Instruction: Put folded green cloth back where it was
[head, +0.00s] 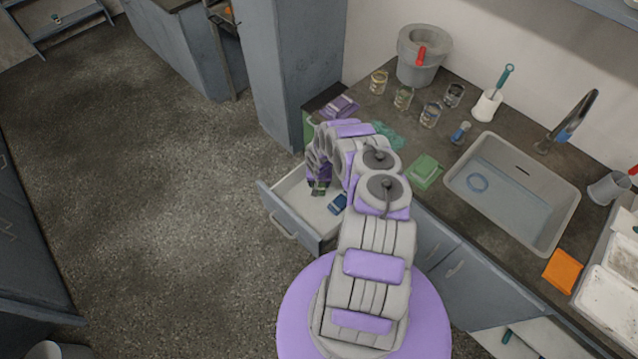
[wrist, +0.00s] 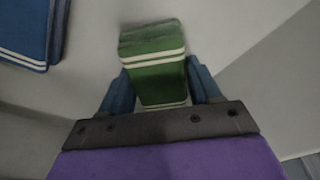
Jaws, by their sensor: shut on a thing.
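The folded green cloth (wrist: 158,75) with white stripes sits between the two fingers of my gripper (wrist: 158,88) in the wrist view. My gripper is shut on it. In the head view my arm reaches down into the open drawer (head: 310,222), and the green cloth (head: 320,187) shows dark at my gripper (head: 320,180). The pale drawer floor shows beneath the cloth; I cannot tell whether the cloth touches it. A folded blue cloth (wrist: 28,35) with white stripes lies in the drawer, also visible in the head view (head: 338,203).
An orange cloth (head: 563,270) lies at the sink's right. The floor left of the drawer is clear.

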